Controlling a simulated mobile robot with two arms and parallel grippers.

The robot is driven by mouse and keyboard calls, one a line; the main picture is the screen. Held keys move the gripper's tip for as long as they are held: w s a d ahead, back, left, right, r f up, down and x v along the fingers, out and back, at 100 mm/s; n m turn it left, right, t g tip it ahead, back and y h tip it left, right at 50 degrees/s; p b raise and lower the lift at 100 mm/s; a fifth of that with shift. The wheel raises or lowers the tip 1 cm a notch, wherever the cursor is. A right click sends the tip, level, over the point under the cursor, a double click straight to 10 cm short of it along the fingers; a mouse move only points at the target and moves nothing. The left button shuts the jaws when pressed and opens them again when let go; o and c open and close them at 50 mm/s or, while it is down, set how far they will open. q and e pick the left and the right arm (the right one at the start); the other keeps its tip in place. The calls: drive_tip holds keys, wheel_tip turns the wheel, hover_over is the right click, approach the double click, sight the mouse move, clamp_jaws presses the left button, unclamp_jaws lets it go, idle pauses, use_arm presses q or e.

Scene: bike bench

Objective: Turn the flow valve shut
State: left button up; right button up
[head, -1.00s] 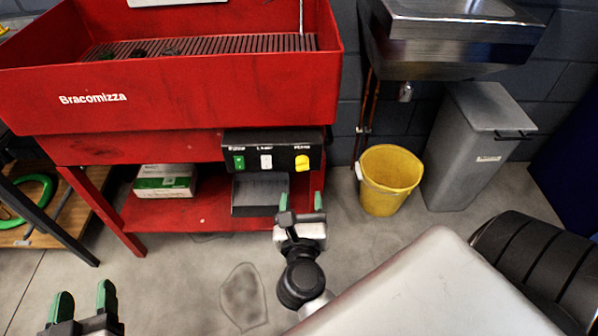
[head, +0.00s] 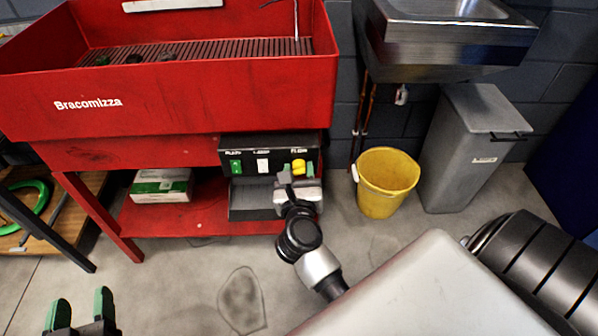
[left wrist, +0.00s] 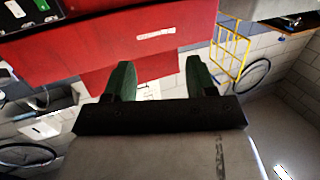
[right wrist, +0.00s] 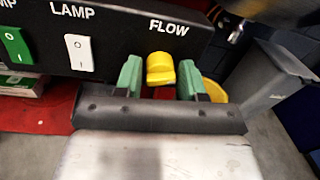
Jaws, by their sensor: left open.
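The yellow flow valve knob (head: 298,165) is at the right end of the black control panel (head: 270,145) on the red wash station. In the right wrist view the knob (right wrist: 160,68) sits below the word FLOW, between the green fingertips of my right gripper (right wrist: 159,78). Those fingers are open, with a gap visible on each side of the knob. My right gripper also shows in the head view (head: 297,172), just in front of the panel. My left gripper (head: 79,308) is open and empty, low at the left, away from the panel.
A green pump switch (right wrist: 15,45) and a white lamp switch (right wrist: 78,52) are left of the knob. A grey tray (head: 250,200) is below the panel. A yellow bucket (head: 385,182) and a grey bin (head: 475,150) stand to the right.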

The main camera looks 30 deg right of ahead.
drive_tip(key=c, duration=0.5)
